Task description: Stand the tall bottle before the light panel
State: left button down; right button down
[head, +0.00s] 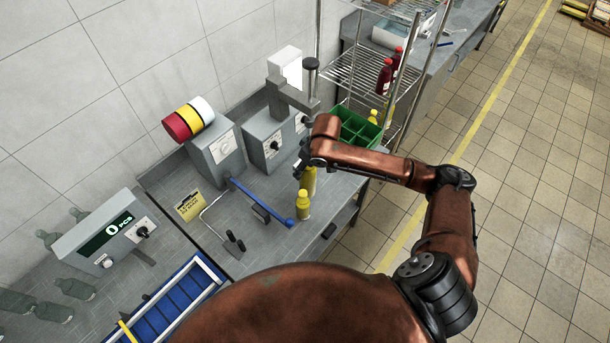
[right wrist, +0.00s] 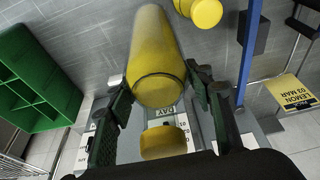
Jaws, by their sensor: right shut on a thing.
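The tall yellow bottle (head: 309,181) is in my right gripper (head: 306,165), above the grey bench. The arm and gripper hide its upper part in the head view. In the right wrist view the bottle (right wrist: 156,50) lies between the two fingers (right wrist: 160,82), which are shut on it. A yellow round piece (right wrist: 163,142) shows nearer the camera; I cannot tell whether it is its cap. A white upright panel (head: 286,66), apparently the light panel, stands at the back by the wall, apart from the bottle. My left gripper is not in view.
A second yellow bottle (head: 302,206) stands on the bench close to the held one. A blue bar (head: 262,201) runs left of it. A green divided crate (head: 356,127) is beyond the gripper. Grey control boxes (head: 268,138) and a wire rack (head: 357,72) stand behind.

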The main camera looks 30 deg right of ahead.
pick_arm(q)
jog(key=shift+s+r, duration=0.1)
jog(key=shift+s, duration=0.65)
pick_arm(e)
notch_tip(320, 180, down, 5)
jog(key=shift+w+r, duration=0.1)
jog(key=c, duration=1.4)
grip_release()
jog(key=shift+f, duration=0.2)
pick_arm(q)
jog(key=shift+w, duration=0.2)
pick_arm(e)
jog(key=o, duration=0.4)
jog(key=shift+o, duration=0.2)
